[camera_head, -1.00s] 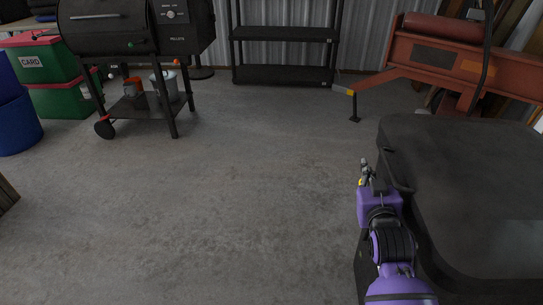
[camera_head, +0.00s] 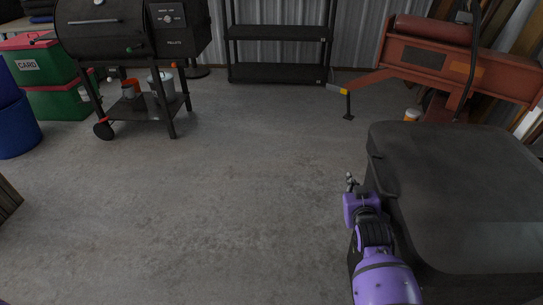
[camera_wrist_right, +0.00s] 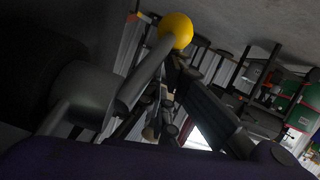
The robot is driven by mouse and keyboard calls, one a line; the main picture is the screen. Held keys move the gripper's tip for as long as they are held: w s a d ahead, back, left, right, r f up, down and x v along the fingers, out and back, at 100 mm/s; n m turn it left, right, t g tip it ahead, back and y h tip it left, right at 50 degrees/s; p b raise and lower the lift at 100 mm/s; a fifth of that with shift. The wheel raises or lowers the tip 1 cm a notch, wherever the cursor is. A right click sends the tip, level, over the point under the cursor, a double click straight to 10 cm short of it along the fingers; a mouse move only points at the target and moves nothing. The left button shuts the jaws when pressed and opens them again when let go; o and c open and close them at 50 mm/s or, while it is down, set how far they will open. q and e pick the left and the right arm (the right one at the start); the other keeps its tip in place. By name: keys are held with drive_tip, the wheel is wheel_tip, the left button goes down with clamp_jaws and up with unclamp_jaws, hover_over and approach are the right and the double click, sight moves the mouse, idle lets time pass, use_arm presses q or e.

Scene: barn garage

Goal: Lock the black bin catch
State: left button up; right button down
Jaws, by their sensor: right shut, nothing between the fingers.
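The black bin (camera_head: 455,185) stands at the right in the head view, with its lid down over the top. A small notch-like detail, possibly the catch (camera_head: 376,154), shows on the lid's left edge near the far corner; whether it is locked cannot be told. My right gripper (camera_head: 350,181) is shut and empty, just left of the bin's left side; contact cannot be made out. In the wrist view its dark fingers (camera_wrist_right: 172,85) are close together. My left gripper is not in view.
A red machine (camera_head: 440,60) stands behind the bin, with a black grill (camera_head: 130,35) at the back left. The concrete floor (camera_head: 200,210) left of the bin is clear.

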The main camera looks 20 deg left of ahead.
drive_tip(key=shift+s+d+f+p, duration=0.1)
drive_tip(key=shift+s+f+p, duration=0.15)
drive_tip(key=shift+f, duration=0.5)
drive_tip(key=shift+s+d+f+p, duration=0.1)
drive_tip(key=shift+s+f+p, duration=0.1)
drive_tip(key=shift+f, duration=0.5)
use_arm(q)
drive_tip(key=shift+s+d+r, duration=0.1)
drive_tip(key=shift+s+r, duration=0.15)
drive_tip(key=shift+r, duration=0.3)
use_arm(e)
drive_tip(key=shift+s+f, duration=0.2)
drive_tip(key=shift+f, duration=0.3)
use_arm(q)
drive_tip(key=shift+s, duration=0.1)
use_arm(e)
drive_tip(key=shift+d, duration=0.1)
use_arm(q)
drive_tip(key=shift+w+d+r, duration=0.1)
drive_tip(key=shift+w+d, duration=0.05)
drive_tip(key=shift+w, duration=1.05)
use_arm(e)
drive_tip(key=r+v, duration=0.2)
drive_tip(key=v, duration=0.9)
drive_tip(key=shift+a, duration=0.2)
drive_tip(key=shift+s+r, duration=0.1)
drive_tip(key=shift+r, duration=0.05)
